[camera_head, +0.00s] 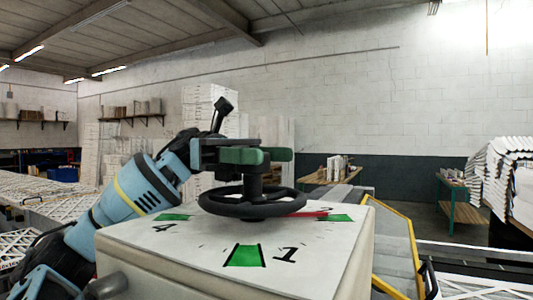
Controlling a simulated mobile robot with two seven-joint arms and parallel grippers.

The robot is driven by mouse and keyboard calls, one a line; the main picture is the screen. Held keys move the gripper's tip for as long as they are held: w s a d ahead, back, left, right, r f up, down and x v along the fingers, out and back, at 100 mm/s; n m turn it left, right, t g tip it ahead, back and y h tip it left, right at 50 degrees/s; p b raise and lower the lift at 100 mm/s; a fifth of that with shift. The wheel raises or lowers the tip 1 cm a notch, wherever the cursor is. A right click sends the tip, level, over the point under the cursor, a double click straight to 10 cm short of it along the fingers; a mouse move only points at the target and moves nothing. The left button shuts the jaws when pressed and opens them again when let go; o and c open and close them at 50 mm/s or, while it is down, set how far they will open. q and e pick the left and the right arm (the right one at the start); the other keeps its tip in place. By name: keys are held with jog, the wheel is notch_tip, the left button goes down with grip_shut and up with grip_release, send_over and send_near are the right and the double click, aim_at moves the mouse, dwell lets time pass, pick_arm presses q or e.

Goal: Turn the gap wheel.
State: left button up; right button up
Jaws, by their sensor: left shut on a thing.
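The gap wheel (227,208) is a black handwheel lying flat above the pale top of a box-shaped housing (200,233). The housing top is marked with green patches and the numbers 4, 1 and 2. A red pointer (308,214) sticks out from under the wheel to the right, by the green patch near the 2. My left gripper (264,156), with green finger pads, is above the wheel and shut on its upright black knob (252,186). The fingers hide the knob's top. My right gripper is out of view.
A yellow-edged grey frame (403,243) stands close to the housing's right side. Behind are a wooden table (327,183) with goods and, at right, a stack of white pleated filters (497,185). A white lattice surface (45,188) lies at left.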

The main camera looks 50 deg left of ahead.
pick_arm(q)
jog(key=o, duration=1.4)
jog(key=b, duration=0.1)
send_over(228, 187)
jog(key=shift+d, duration=0.1)
